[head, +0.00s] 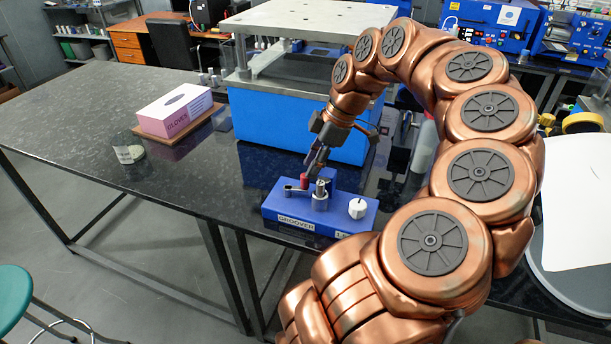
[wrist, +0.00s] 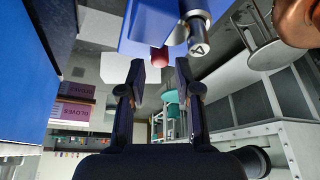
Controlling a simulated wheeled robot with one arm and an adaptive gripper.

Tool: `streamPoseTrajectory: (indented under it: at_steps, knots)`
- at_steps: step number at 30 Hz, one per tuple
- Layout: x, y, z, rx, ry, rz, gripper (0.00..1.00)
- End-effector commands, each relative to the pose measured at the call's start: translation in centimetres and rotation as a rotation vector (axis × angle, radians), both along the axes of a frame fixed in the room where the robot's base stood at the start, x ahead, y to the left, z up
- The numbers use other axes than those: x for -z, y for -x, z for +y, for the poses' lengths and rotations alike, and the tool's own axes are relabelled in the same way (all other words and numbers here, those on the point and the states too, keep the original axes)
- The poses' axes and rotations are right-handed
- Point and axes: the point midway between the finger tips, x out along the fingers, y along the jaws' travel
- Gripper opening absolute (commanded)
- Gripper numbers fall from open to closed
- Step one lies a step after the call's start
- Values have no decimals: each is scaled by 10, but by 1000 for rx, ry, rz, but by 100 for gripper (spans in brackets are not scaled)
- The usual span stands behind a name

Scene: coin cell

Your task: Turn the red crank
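The blue groover device (head: 275,208) stands at the front edge of the dark table, labelled "GROOVER". The red crank knob (head: 304,181) rises at the end of a grey crank arm on the device's left part, beside an upright metal cylinder (head: 321,196). My gripper (head: 316,166) points down close over the knob and cylinder; its exact gap to them is hard to judge here. In the wrist view my gripper (wrist: 160,72) is open, with the red knob (wrist: 159,57) just ahead of and between the fingertips. The metal cylinder (wrist: 198,46) is just right of them.
A white knob (head: 357,208) sits on the device's right part. A blue press (head: 290,120) with a metal top stands close behind. The table left of the device is clear.

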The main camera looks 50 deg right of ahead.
Motion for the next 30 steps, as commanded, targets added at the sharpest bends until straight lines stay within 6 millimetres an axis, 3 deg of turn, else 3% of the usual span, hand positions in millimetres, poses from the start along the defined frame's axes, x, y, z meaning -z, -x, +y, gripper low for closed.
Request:
streamPoseTrajectory:
  at_steps: [12,26,30]
  knots:
    - [36,-12,9,2,0,0,33]
    - [43,-14,12,0,-1,-1,33]
    - [43,-14,12,0,0,-1,18]
